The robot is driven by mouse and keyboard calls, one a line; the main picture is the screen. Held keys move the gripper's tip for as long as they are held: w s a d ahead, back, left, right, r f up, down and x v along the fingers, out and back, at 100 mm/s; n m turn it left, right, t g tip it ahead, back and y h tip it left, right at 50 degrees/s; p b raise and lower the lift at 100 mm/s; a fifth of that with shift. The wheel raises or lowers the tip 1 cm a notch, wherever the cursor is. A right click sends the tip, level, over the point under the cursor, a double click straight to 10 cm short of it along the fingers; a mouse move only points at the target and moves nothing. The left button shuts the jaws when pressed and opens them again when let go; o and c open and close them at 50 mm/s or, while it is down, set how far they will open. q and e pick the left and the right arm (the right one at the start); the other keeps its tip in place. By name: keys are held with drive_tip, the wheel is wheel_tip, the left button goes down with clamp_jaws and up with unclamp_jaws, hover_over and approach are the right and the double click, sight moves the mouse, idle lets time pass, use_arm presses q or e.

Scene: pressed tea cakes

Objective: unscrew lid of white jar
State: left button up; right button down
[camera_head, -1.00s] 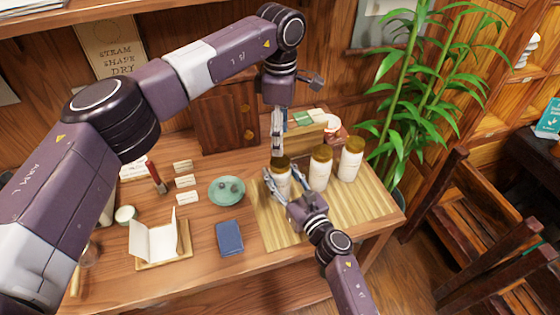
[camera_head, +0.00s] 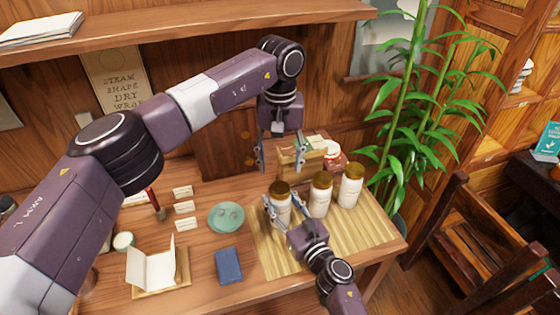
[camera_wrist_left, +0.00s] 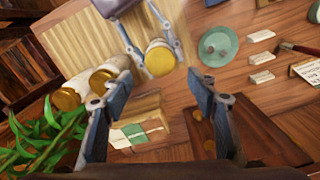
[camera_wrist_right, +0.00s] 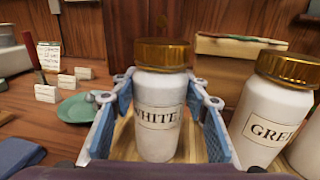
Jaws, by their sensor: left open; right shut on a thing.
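The white jar (camera_head: 281,211) is a white cylinder with a gold lid (camera_wrist_right: 163,53); the right wrist view shows its label reading WHITE (camera_wrist_right: 158,117). It stands upright on the bamboo mat (camera_head: 270,245) with its lid on. My right gripper (camera_head: 283,204) is shut around the jar's body, one finger on each side. My left gripper (camera_head: 280,157) is open and empty, pointing down, with its fingers spread behind and above the jar in the head view. In the left wrist view the jar's lid (camera_wrist_left: 160,59) lies beyond the open fingers.
Two similar gold-lidded jars, one labelled GREEN (camera_wrist_right: 270,110), stand to the right on the mat. A wooden box (camera_wrist_left: 150,125) and a dark cabinet (camera_head: 228,150) stand behind. A teal dish (camera_head: 226,217) and blue book (camera_head: 229,265) lie to the left.

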sight(280, 188)
use_arm(q)
drive_tip(key=shift+f+m, duration=0.15)
drive_tip(key=shift+m, duration=0.25)
drive_tip(key=shift+f, duration=3.85)
